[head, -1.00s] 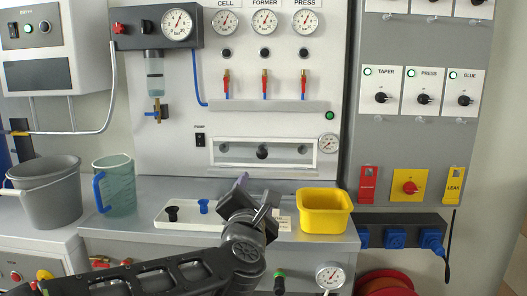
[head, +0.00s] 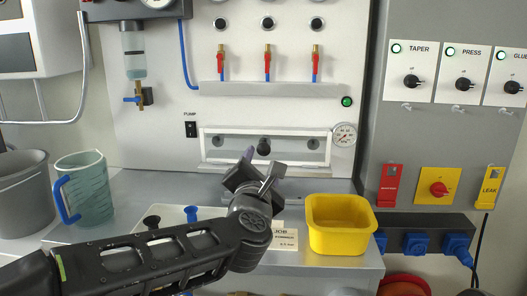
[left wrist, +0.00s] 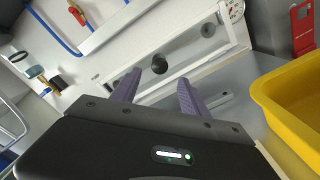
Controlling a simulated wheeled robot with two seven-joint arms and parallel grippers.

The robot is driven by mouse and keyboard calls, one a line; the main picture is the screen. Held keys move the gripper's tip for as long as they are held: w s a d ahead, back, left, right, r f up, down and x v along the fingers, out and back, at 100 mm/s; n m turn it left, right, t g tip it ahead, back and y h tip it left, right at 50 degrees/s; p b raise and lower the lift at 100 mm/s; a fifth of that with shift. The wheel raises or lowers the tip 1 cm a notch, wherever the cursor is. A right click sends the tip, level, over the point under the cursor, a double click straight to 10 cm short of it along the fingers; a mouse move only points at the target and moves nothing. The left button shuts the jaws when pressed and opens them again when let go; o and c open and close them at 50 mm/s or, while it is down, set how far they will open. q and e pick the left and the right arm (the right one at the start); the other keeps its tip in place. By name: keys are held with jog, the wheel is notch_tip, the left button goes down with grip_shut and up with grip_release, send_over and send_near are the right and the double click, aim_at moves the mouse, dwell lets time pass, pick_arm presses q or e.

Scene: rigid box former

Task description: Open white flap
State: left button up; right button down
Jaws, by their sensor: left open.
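The white flap (head: 235,144) is a low, wide panel with a white frame at the bottom of the white wall panel. It looks shut. A round black knob (head: 264,147) sits at its middle, and a darker round spot shows on each side. My left gripper (head: 256,167) is in front of and just below the knob, pointing at the wall. In the left wrist view its two purple fingers (left wrist: 158,82) are open and empty, with the knob (left wrist: 159,65) beyond and between them, apart from both. The flap (left wrist: 184,56) runs slanted there. My right gripper is not in view.
A yellow bin (head: 340,226) stands right of my left gripper on the grey counter. A white tray (head: 172,216) with black and blue pieces lies partly behind my forearm. A measuring jug (head: 88,190) and grey bucket (head: 24,192) stand left. Red-handled valves (head: 267,65) hang above.

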aim_at(264, 151)
pick_arm(q)
jog(key=w, duration=0.7)
jog(key=shift+w, duration=0.35)
grip_shut()
dwell(1.1)
